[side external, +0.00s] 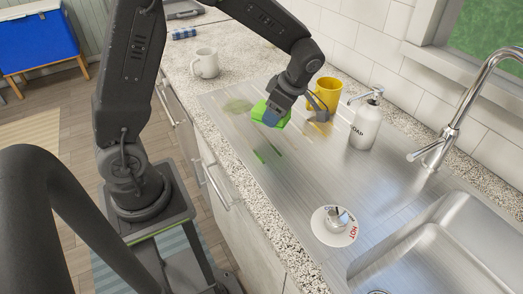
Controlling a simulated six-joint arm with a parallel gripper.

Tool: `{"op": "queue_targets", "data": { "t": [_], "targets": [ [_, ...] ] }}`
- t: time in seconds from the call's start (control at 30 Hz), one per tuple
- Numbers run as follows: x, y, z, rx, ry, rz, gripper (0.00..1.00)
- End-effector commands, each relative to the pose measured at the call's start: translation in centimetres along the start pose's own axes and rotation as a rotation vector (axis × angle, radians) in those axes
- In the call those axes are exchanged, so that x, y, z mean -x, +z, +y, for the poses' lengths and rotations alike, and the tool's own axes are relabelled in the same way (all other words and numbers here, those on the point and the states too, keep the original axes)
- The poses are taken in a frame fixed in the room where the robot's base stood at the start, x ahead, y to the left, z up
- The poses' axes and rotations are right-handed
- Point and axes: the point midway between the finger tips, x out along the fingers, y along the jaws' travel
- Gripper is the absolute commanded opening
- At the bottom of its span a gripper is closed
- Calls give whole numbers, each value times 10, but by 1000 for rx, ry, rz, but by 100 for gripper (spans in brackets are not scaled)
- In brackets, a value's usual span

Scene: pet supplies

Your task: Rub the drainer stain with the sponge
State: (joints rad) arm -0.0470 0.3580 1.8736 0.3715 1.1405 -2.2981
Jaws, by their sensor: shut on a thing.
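My gripper (284,104) is shut on a green and blue sponge (263,112) above the ribbed metal drainer (300,180). I cannot tell whether the sponge touches the drainer. A dull green stain (237,105) lies on the drainer just left of the sponge. The drainer directly under the gripper is partly hidden.
A yellow cup (328,93) and a white soap bottle (366,126) stand behind and right of the gripper. A white mug (205,64) stands on the far left counter. The middle drainer is clear.

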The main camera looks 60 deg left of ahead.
Motion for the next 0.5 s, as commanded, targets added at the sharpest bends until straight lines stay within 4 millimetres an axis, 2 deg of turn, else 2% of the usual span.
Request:
{"op": "queue_targets", "data": {
  "t": [0.03, 0.2, 0.33, 0.5],
  "targets": [
    [-4, -15, 23, 45, -18, 0, 44],
    [-14, -65, 80, 155, -65, 1, 44],
    [-23, -100, 109, 218, -92, 2, 44],
    [-31, -129, 127, 263, -112, 2, 44]
  ]
}}
